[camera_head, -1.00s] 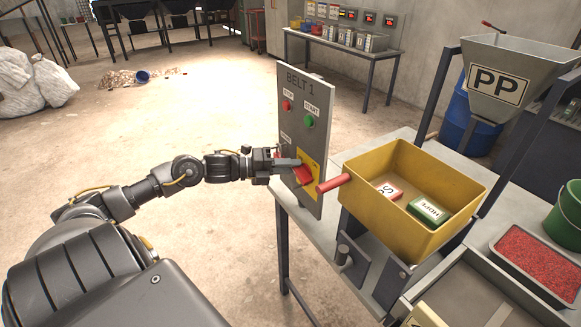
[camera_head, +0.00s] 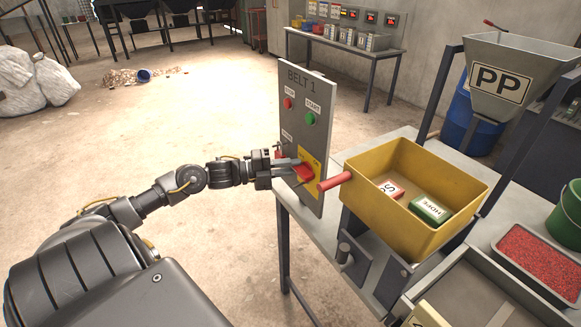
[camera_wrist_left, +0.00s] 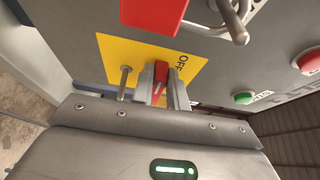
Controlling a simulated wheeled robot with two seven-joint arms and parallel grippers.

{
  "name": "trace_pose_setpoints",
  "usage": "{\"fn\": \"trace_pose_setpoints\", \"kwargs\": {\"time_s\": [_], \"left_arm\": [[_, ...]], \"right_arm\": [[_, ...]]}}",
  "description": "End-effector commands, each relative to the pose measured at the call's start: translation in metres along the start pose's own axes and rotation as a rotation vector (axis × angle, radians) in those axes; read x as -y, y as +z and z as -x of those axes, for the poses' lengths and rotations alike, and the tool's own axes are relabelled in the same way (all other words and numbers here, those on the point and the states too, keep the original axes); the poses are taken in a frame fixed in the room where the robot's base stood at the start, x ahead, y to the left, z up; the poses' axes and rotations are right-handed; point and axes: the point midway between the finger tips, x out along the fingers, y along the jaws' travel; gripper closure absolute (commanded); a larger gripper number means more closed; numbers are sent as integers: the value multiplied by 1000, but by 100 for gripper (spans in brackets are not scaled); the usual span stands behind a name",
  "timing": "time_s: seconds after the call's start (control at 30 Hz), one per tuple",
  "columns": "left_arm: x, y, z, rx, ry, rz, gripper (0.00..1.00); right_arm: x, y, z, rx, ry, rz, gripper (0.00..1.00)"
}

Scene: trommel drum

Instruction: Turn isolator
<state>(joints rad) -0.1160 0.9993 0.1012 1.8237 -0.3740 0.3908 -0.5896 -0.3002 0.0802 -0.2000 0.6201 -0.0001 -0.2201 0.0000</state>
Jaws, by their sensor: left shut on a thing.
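The isolator is a red handle (camera_head: 304,174) on a yellow plate (camera_head: 316,160), low on the grey BELT 1 panel (camera_head: 304,137). My left gripper (camera_head: 297,168) comes in from the left and is shut on the red handle. In the left wrist view the handle (camera_wrist_left: 160,69) sits between the two fingers (camera_wrist_left: 161,84), in front of the yellow plate (camera_wrist_left: 112,54). The word OFF is printed on the plate beside it. The fingers hide part of the handle. My right gripper is not in view.
A red block (camera_wrist_left: 152,12) and a metal shackle (camera_wrist_left: 232,20) are close above the fingers in the wrist view. A yellow bin (camera_head: 395,229) with a red grip (camera_head: 334,182) stands just right of the panel. Stop (camera_head: 287,103) and start (camera_head: 310,118) buttons are higher up.

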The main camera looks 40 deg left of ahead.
Motion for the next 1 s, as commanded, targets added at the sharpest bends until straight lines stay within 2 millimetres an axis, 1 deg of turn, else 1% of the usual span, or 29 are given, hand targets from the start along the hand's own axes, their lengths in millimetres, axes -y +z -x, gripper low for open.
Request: {"fn": "trace_pose_setpoints", "kwargs": {"time_s": [0.07, 0.1, 0.27, 0.53, 0.67, 0.77, 1.0], "left_arm": [[0, 1, 0, 2, -1, 0, 100], [0, 1, 0, 2, -1, 0, 83], [0, 0, 0, 1, 0, 0, 63], [0, 0, 0, 0, 1, -1, 63], [-2, 0, 7, 2, 3, 0, 63], [-3, 0, 18, 3, 3, 0, 63], [-4, 0, 57, 1, 6, 1, 63]], "right_arm": [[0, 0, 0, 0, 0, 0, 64], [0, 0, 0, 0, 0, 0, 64], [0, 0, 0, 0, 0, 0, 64], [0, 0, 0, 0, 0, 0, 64], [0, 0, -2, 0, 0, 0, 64], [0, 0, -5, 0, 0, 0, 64], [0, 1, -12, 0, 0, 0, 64]]}}
